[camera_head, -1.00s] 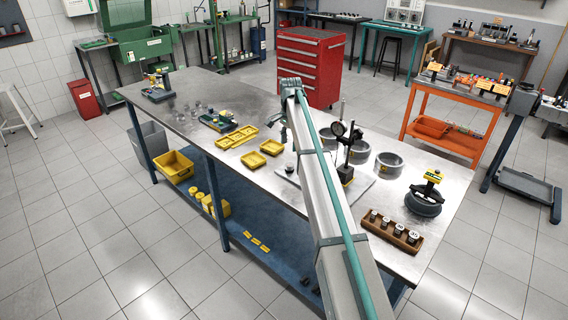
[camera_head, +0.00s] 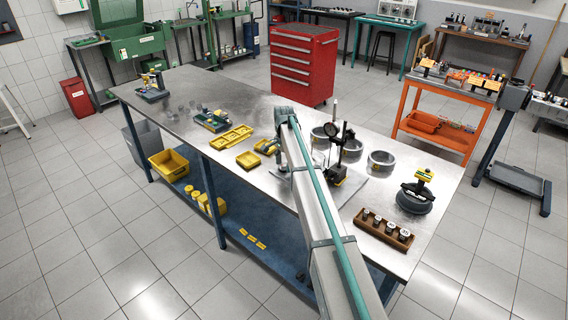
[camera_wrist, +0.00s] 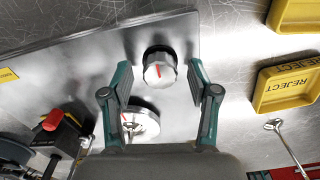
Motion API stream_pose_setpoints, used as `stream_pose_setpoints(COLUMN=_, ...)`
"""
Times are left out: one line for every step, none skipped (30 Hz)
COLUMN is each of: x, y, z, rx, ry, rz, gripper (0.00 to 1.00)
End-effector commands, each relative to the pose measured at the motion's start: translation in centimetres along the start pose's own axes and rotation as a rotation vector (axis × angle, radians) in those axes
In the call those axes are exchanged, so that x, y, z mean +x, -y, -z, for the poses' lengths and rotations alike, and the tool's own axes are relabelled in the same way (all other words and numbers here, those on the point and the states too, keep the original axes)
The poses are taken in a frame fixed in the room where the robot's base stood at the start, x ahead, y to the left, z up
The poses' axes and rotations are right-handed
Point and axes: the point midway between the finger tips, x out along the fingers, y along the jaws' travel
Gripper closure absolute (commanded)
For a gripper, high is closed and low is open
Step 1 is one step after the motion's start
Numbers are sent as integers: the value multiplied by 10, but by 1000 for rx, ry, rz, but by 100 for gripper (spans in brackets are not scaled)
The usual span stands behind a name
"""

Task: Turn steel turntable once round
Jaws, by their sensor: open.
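In the wrist view, a small round steel piece with a red mark on top (camera_wrist: 158,70) stands on a flat steel plate (camera_wrist: 60,62); it looks like the turntable. My gripper (camera_wrist: 160,76) is open, with one teal-backed finger on each side of this piece. Gaps show between both fingers and the piece, so I see no grip. A second round steel part (camera_wrist: 140,124) lies nearer the palm, partly covered by the left finger. In the head view, my arm hides the turntable and most of the gripper.
A dial-gauge stand (camera_head: 342,160) rises from the plate close by; its red-knobbed base (camera_wrist: 55,122) shows in the wrist view. Yellow reject trays (camera_wrist: 285,82) lie to the right there. Steel rings (camera_head: 381,162) and a wooden block of weights (camera_head: 384,229) are on the bench.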

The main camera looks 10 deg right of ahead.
Motion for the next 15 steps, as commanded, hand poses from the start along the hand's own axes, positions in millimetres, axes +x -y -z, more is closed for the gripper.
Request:
stream_pose_setpoints(x=0, y=0, z=0, rx=0, ry=0, rz=0, gripper=40)
stream_pose_setpoints(x=0, y=0, z=0, rx=0, ry=0, rz=0, gripper=42)
stream_pose_setpoints(x=0, y=0, z=0, rx=0, ry=0, rz=0, gripper=48)
stream_pose_setpoints(x=0, y=0, z=0, rx=0, ry=0, rz=0, gripper=53)
stream_pose_setpoints(x=0, y=0, z=0, rx=0, ry=0, rz=0, gripper=58)
stream_pose_setpoints(x=0, y=0, z=0, rx=0, ry=0, rz=0, gripper=65)
stream_pose_setpoints(x=0, y=0, z=0, rx=0, ry=0, rz=0, gripper=70)
stream_pose_setpoints(x=0, y=0, z=0, rx=0, ry=0, rz=0, gripper=75)
stream_pose_setpoints(x=0, y=0, z=0, rx=0, ry=0, rz=0, gripper=82)
stream_pose_setpoints(x=0, y=0, z=0, rx=0, ry=0, rz=0, gripper=87)
stream_pose_setpoints(x=0, y=0, z=0, rx=0, ry=0, rz=0, gripper=92)
stream_pose_setpoints(x=0, y=0, z=0, rx=0, ry=0, rz=0, gripper=98)
stream_pose_setpoints(x=0, y=0, z=0, rx=0, ry=0, rz=0, gripper=100)
stream_pose_setpoints(x=0, y=0, z=0, rx=0, ry=0, rz=0, gripper=100)
stream_pose_setpoints(x=0, y=0, z=0, rx=-1, ry=0, rz=0, gripper=100)
